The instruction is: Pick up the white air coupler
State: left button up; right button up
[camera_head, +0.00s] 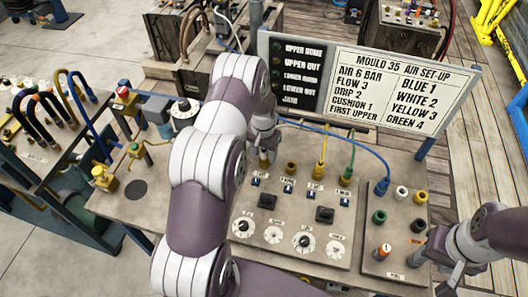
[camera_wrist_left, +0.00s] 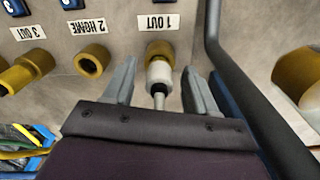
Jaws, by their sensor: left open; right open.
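In the left wrist view a white air coupler (camera_wrist_left: 160,73) with a thin metal stem sits at the brass port (camera_wrist_left: 160,49) labelled "1 OUT". My left gripper (camera_wrist_left: 160,82) is open, with one finger on each side of the coupler and visible gaps. In the head view my left gripper (camera_head: 263,139) is above the left end of the port row, and this coupler is hidden there by the gripper and arm. My right gripper (camera_head: 424,262) is open and empty beside the small right-hand plate (camera_head: 369,268). A white round fitting (camera_head: 401,192) stands on that plate.
The sign board (camera_head: 370,82) stands behind the ports. Gauges (camera_head: 305,241) line the panel front. A valve assembly (camera_head: 128,103) is at the left.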

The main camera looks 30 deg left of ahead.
pick_arm(q)
grip_shut()
jog(key=shift+r, duration=0.1)
